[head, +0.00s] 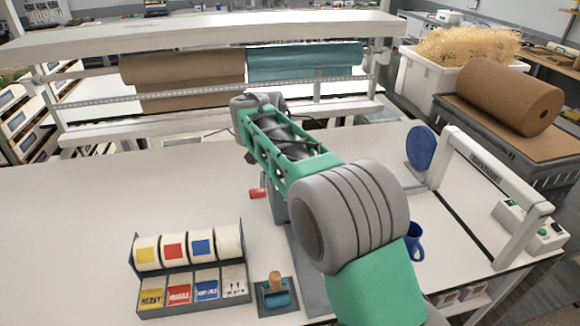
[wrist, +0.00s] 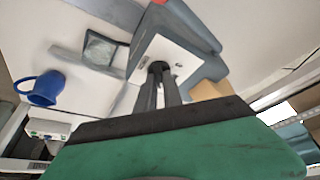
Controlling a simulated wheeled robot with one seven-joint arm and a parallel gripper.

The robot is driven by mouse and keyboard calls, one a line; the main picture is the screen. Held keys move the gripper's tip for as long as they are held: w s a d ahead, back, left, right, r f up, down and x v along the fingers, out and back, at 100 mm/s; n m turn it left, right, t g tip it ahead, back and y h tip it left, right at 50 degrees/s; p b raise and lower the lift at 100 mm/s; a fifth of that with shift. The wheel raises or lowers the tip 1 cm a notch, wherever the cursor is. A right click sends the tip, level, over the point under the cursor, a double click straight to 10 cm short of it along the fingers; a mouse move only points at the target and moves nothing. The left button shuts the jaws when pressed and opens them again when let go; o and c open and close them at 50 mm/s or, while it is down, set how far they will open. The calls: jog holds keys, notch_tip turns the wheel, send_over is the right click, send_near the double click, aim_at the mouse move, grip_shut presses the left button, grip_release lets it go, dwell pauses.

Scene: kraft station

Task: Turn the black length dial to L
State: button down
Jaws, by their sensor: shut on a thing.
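The black length dial (wrist: 157,66) sits on the white faceplate (wrist: 178,58) of a blue-grey machine in the wrist view. My gripper (wrist: 159,75) reaches the faceplate, its two dark fingers close together and shut on the dial. The fingers cover most of the dial, so its pointer and any letters cannot be read. In the head view my arm hides the gripper, the dial and much of the machine. A red handle (head: 257,193) and part of a grey body (head: 280,211) show beside the arm.
A blue mug (head: 413,243) stands right of my arm, near a sealer frame (head: 492,180) and a button box (head: 530,228). A label rack (head: 188,282) and a stamp on its pad (head: 275,290) are at the front. The table's left is clear.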

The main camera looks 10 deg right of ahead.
dwell(0.4)
jog(key=c, duration=1.5)
grip_release()
jog(key=p+v, duration=0.1)
jog(key=v, duration=0.6)
jog(key=shift+s+a+r, duration=0.1)
jog(key=shift+s+r, duration=0.05)
jog(key=shift+r, duration=0.2)
